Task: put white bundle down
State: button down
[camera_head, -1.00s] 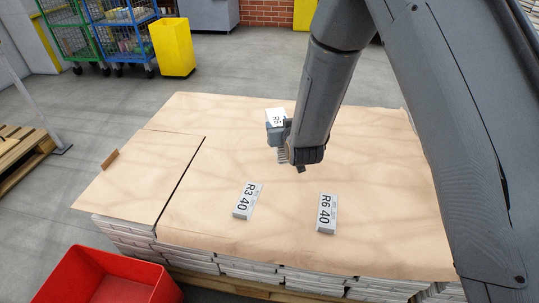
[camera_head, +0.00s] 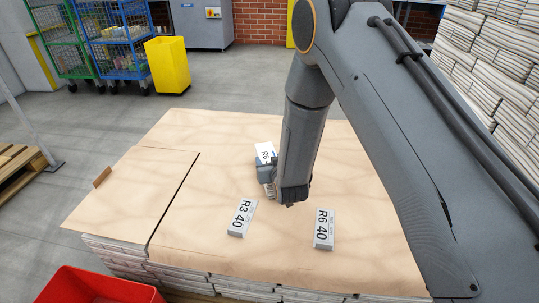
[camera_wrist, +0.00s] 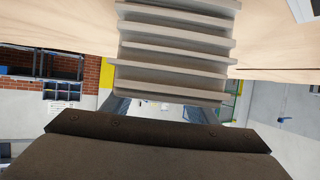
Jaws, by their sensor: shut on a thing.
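A white bundle (camera_head: 265,152) with a dark label that starts with R is held at my gripper (camera_head: 268,176), over the middle of the tan board on the stack. My gripper is shut on it; the arm hides part of the bundle. I cannot tell whether the bundle touches the board. Two other white bundles lie flat on the board nearer me, R3 40 (camera_head: 241,218) and R6 40 (camera_head: 324,230).
The tan board (camera_head: 200,230) covers a wide stack of newspapers, with clear room around the bundles. A small brown block (camera_head: 102,177) lies at its left edge. A red bin (camera_head: 95,288) stands front left. Tall newspaper stacks (camera_head: 500,60) rise at right.

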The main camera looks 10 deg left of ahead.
jog(key=shift+f, duration=0.3)
jog(key=shift+f, duration=0.1)
jog(key=c, duration=0.7)
grip_release()
jog(key=shift+f, duration=0.15)
jog(key=shift+s+r, duration=0.15)
jog(key=shift+r, duration=0.05)
jog(key=v, duration=1.1)
jog(key=shift+s+d+p, duration=0.2)
jog(key=shift+s+p, duration=0.15)
jog(key=shift+w+d+r, duration=0.1)
